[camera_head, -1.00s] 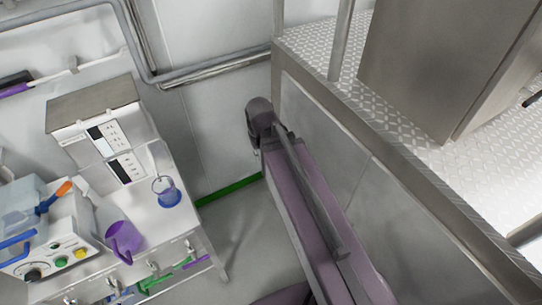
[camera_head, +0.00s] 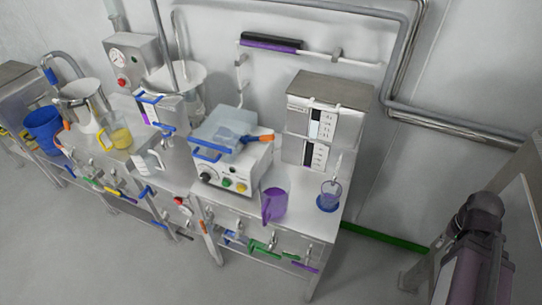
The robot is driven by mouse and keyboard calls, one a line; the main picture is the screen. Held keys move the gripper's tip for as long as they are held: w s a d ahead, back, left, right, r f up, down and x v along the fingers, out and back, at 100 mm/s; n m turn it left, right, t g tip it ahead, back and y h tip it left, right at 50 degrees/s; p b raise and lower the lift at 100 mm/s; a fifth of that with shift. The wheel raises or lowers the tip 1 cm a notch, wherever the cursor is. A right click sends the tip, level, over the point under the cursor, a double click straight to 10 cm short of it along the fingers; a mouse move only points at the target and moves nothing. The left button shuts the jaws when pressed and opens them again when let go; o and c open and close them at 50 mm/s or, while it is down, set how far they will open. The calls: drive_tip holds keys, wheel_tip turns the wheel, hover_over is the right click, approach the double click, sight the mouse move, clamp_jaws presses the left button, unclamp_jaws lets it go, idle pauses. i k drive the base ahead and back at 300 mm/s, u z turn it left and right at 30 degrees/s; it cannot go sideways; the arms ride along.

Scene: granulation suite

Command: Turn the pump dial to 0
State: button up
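A white box-shaped unit (camera_head: 232,165) stands on the steel bench, in the middle of the head view. Its sloped front has a black round dial (camera_head: 207,178) at the left, beside green and yellow buttons. It looks like the pump, but I cannot read a label. The dial's setting is too small to read. A clear container with a blue handle and an orange-handled tool are on top of the unit.
A purple jug (camera_head: 275,204) and a blue-based beaker (camera_head: 328,196) stand right of the unit. Stacked panelled boxes (camera_head: 318,120) are behind them. A gauge box (camera_head: 133,60), a blue bucket (camera_head: 43,130) and a yellow jug (camera_head: 118,136) are left. The floor in front is clear.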

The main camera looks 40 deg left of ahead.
sight(204, 176)
drive_tip(key=u, duration=0.1)
drive_tip(key=k, duration=0.45)
drive_tip(key=u, duration=0.5)
drive_tip(key=k, duration=0.9)
drive_tip(key=u, duration=0.7)
drive_tip(key=i, duration=0.85)
drive_tip(key=u, duration=0.1)
